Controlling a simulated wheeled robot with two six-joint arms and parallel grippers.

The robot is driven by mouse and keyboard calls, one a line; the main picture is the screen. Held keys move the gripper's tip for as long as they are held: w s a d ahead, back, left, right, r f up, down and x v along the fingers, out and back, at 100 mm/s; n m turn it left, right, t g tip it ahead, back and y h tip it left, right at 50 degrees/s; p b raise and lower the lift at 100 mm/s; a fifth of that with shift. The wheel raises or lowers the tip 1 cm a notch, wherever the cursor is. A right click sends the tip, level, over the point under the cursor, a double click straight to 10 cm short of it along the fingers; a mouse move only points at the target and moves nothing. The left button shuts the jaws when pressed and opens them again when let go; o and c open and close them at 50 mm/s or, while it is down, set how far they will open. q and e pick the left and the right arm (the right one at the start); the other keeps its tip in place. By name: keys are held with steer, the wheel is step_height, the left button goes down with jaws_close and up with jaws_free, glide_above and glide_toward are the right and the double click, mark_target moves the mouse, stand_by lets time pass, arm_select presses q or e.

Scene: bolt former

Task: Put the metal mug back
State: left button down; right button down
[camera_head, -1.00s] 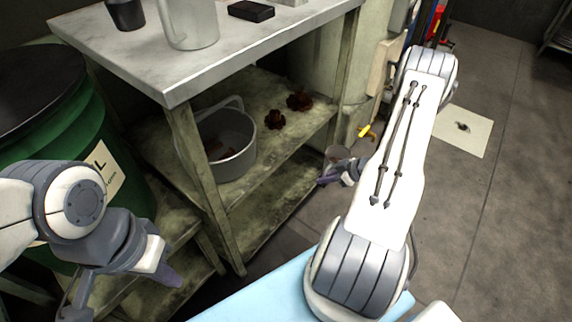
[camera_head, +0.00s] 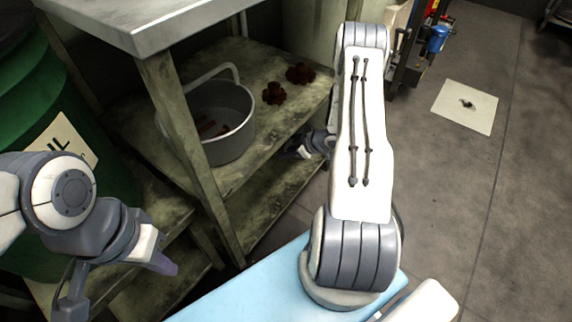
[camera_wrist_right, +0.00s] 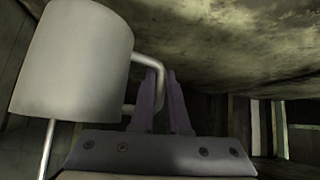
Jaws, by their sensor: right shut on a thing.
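The metal mug (camera_wrist_right: 70,60) is a plain grey cylinder with a bent tube handle, at the left of the right wrist view. My right gripper (camera_wrist_right: 163,95) is shut on its handle, with purple fingers around the tube. In the head view my right gripper (camera_head: 298,150) reaches in at the shelf's side, below the middle board, and the mug is hidden there. The wrist view shows a board's underside above the mug. My left gripper (camera_head: 163,262) hangs at the lower left, away from the mug; its finger opening is unclear.
The worn shelf unit (camera_head: 188,160) has a metal top, a middle board and lower boards. A grey pot (camera_head: 238,140) and two dark rusty parts (camera_head: 273,93) stand on the middle board. A green drum (camera_head: 30,115) is at left. Open floor (camera_head: 450,190) lies at right.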

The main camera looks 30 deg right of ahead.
step_height(320, 180, down, 4)
steer(key=b, duration=0.3)
steer(key=shift+r, duration=0.1)
steer(key=shift+f, duration=0.2)
steer(key=c, duration=0.9)
jaws_free()
steer(key=shift+r, duration=0.1)
